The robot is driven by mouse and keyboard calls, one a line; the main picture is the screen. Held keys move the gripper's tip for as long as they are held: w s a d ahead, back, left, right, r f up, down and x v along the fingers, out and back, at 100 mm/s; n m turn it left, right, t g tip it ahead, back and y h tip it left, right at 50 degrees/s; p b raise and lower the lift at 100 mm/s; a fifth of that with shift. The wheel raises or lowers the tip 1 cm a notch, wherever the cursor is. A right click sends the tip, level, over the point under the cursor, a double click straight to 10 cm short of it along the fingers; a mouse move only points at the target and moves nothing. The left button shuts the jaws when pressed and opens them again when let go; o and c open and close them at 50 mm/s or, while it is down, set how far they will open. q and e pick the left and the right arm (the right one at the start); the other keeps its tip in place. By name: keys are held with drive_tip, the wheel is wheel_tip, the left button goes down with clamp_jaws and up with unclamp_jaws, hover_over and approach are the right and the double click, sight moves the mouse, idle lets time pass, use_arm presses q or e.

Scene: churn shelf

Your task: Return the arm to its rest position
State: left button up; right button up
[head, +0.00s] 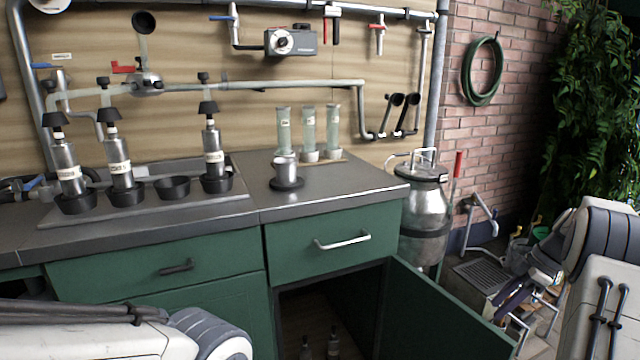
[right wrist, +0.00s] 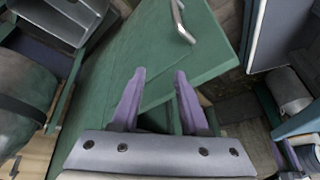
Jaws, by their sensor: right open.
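My right gripper (head: 508,298) is at the right of the head view, in front of the drain grate and beyond the open cabinet door. Its two purple fingers stand apart and empty in the right wrist view (right wrist: 158,90). The green cabinet door (head: 440,312) is swung open to the right, and a green panel with a metal handle lies ahead of the fingers in the right wrist view (right wrist: 182,50). Part of my left arm shows at the lower left of the head view, but its gripper is out of frame.
The counter (head: 330,190) carries a tray of dark cups and steel bottles and a small metal pot (head: 285,170). A steel churn (head: 425,215) stands right of the cabinet. Dark bottles (head: 333,343) stand inside the open cabinet. The drawer (head: 335,245) is shut.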

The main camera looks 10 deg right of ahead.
drive_tip(key=w+a+r+m+g+b, duration=0.1)
drive_tip(key=a+r, duration=0.1)
drive_tip(key=a, duration=0.6)
drive_tip(key=w+a+r+m+b, duration=0.1)
drive_tip(key=a+r, duration=0.1)
drive_tip(key=a, duration=0.6)
drive_tip(key=s+a+r+m+g+h+b, duration=0.1)
drive_tip(key=s+a, duration=0.3)
drive_tip(key=a, duration=0.5)
drive_tip(key=s+a+h, duration=0.1)
drive_tip(key=s+a, duration=0.2)
drive_tip(key=a, duration=0.5)
drive_tip(key=s+a+f+m+h+b, duration=0.15)
drive_tip(key=s+a, duration=0.35)
drive_tip(key=s, duration=0.6)
drive_tip(key=s+a+f+m, duration=0.1)
drive_tip(key=s+a+f, duration=0.3)
drive_tip(key=s, duration=0.8)
use_arm(q)
wheel_tip(320, 180, up, 32)
drive_tip(key=p, duration=3.5)
drive_tip(key=shift+d+r+p, duration=0.15)
drive_tip(key=shift+d+p, duration=0.1)
drive_tip(key=shift+p, duration=0.1)
use_arm(e)
wheel_tip(320, 180, up, 38)
drive_tip(key=shift+w+a+f, duration=0.25)
drive_tip(key=shift+w+a, duration=0.05)
drive_tip(key=shift+n, duration=0.25)
